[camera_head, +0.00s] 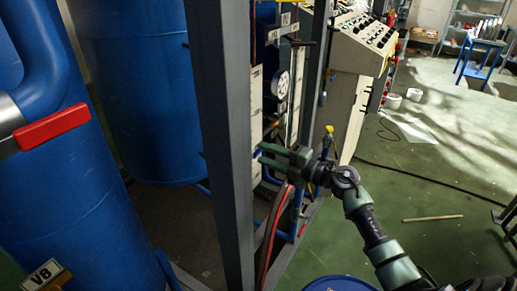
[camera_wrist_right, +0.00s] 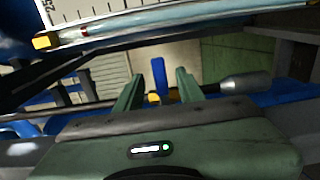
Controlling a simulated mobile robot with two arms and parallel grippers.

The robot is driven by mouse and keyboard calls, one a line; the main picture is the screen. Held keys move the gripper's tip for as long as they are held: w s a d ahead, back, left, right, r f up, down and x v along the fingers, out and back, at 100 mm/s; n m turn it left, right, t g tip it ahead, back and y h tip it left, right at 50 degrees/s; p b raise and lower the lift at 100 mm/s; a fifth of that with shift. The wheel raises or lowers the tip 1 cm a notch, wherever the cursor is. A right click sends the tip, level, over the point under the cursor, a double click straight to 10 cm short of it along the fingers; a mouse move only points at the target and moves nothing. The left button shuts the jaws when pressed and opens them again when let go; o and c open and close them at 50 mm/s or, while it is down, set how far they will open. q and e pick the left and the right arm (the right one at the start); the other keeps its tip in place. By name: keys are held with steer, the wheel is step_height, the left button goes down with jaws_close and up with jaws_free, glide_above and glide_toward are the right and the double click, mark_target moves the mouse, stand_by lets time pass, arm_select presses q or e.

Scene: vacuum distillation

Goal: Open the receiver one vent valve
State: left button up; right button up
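My right gripper (camera_head: 268,155) reaches in from the right, past a grey upright post, with its fingers pointing left into the rig. In the right wrist view its two green fingers (camera_wrist_right: 158,88) stand apart with a gap between them. A small upright blue handle (camera_wrist_right: 159,74) with a yellow part (camera_wrist_right: 153,98) at its foot shows in that gap, touching neither finger there. Whether it lies between the fingertips or beyond them is unclear. No label shows that it is the receiver one vent valve. My left gripper is out of view.
A grey frame post (camera_head: 226,150) stands just left of my right gripper. A round gauge (camera_head: 281,84) and a graduated scale (camera_wrist_right: 95,18) are close by. Large blue vessels (camera_head: 140,90) and a red lever (camera_head: 53,126) fill the left. Open green floor (camera_head: 430,185) lies to the right.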

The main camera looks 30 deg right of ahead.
mark_target(260, 152)
steer(key=shift+x, duration=1.55)
jaws_close()
steer(key=shift+f, duration=0.1)
